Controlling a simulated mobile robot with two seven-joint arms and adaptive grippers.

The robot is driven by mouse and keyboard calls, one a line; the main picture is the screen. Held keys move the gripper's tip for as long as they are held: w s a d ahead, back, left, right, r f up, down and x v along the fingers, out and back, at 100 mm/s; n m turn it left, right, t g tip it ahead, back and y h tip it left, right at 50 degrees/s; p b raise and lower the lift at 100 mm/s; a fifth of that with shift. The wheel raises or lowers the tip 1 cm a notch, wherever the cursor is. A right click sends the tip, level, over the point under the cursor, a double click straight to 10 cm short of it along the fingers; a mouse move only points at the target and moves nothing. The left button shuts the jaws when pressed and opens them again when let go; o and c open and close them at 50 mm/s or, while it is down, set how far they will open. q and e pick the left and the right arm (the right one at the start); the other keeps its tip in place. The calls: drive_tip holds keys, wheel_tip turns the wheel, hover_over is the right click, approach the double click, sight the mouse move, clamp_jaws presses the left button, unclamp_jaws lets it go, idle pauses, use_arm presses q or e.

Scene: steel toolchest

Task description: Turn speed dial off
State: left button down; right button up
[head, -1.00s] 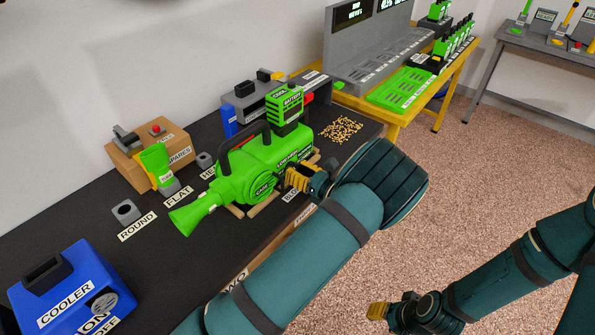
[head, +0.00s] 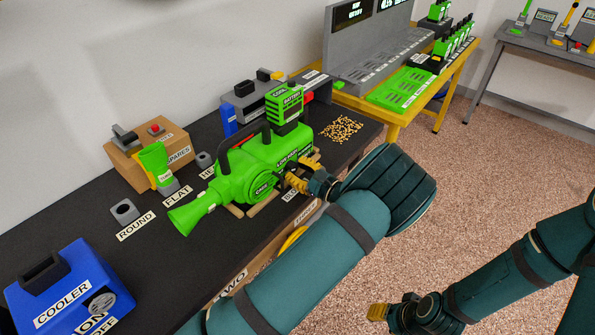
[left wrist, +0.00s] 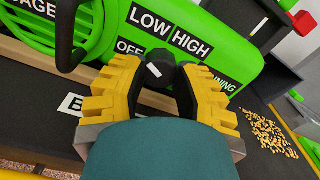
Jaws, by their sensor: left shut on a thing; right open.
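The green blower (head: 240,175) lies on the dark bench with its nozzle toward the lower left. A green battery pack (head: 287,104) sits on its upper end. In the left wrist view the black speed dial (left wrist: 160,62) carries a white mark. The OFF, LOW and HIGH labels (left wrist: 150,20) stand around it. My left gripper (head: 293,182) is at the blower's near side; its yellow fingers are shut on the dial from both sides, also in the left wrist view (left wrist: 157,75). The fingers hide the dial in the head view. My right gripper (head: 378,312) is open and empty, away from the bench.
A blue cooler (head: 70,285) stands at the bench's near left. A cardboard spares box (head: 150,160) and a grey round holder (head: 124,211) stand on the left. Loose yellow pellets (head: 342,130) lie right of the blower. Open floor lies to the right.

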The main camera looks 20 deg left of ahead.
use_arm(q)
drive_tip(key=shift+f+n, duration=0.1)
drive_tip(key=shift+n, duration=0.2)
drive_tip(key=c, duration=0.6)
unclamp_jaws()
drive_tip(key=v, duration=1.2)
